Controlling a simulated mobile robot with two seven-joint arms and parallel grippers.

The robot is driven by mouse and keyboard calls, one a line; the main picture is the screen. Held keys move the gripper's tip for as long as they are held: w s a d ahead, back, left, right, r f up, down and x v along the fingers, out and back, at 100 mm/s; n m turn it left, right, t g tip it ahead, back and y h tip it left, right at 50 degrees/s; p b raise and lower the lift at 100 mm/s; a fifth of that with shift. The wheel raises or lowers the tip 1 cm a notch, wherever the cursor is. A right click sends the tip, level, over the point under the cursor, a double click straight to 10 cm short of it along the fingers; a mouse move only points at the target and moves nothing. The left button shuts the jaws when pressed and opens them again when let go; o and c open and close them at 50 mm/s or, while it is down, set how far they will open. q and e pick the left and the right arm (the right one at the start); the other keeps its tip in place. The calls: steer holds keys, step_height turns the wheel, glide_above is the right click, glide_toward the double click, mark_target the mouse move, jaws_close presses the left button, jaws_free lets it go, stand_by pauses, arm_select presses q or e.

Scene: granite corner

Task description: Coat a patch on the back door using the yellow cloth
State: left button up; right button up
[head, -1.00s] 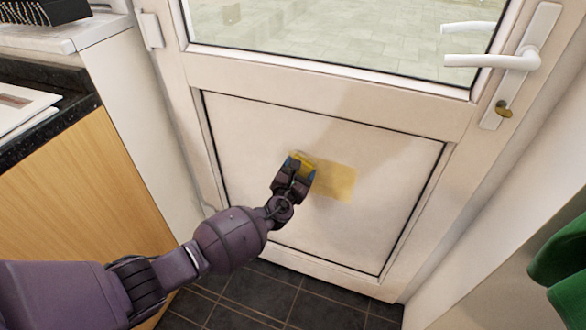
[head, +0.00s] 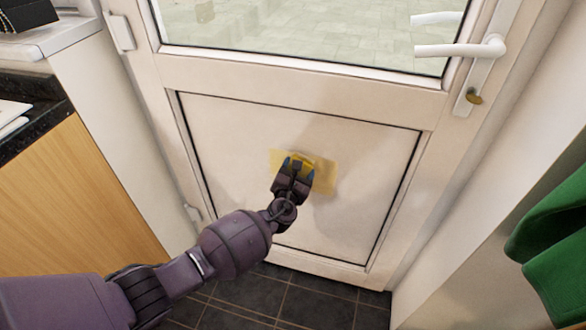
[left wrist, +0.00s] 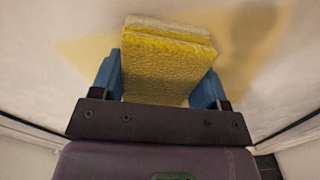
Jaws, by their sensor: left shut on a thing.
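The white back door (head: 230,215) fills the middle of the head view, with glass above and a framed lower panel. A pale yellow patch (head: 326,176) lies on that panel, spreading to both sides of my gripper. My left gripper (head: 295,167) is at the panel, shut on the yellow cloth (head: 301,160). In the left wrist view the folded yellow cloth (left wrist: 165,65) sits between the blue fingertips and against the door; I cannot tell how firmly it touches. Yellow also shows on the door around it there. My right gripper is not in view.
A white door handle (head: 460,50) with a lock is at the upper right. A wooden cabinet (head: 75,200) with a dark worktop stands at the left. A green cloth (head: 550,245) hangs at the right. Dark floor tiles (head: 260,295) lie below.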

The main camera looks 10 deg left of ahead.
mark_target(308, 174)
arm_select(q)
steer(key=shift+s+d, duration=0.1)
steer(key=shift+d, duration=3.25)
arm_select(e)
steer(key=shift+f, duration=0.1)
arm_select(q)
steer(key=shift+s+d, duration=0.1)
steer(key=shift+d, duration=1.7)
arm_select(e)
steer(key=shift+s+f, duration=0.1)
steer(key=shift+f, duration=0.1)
arm_select(q)
steer(key=shift+s+r, duration=0.2)
steer(key=shift+s, duration=0.2)
steer(key=shift+s+a+p, duration=0.1)
steer(key=shift+s+p, duration=0.25)
steer(key=shift+s, duration=0.35)
steer(key=s, duration=0.2)
steer(key=s+p, duration=0.1)
steer(key=shift+s+f, duration=0.2)
steer(key=shift+s, duration=0.2)
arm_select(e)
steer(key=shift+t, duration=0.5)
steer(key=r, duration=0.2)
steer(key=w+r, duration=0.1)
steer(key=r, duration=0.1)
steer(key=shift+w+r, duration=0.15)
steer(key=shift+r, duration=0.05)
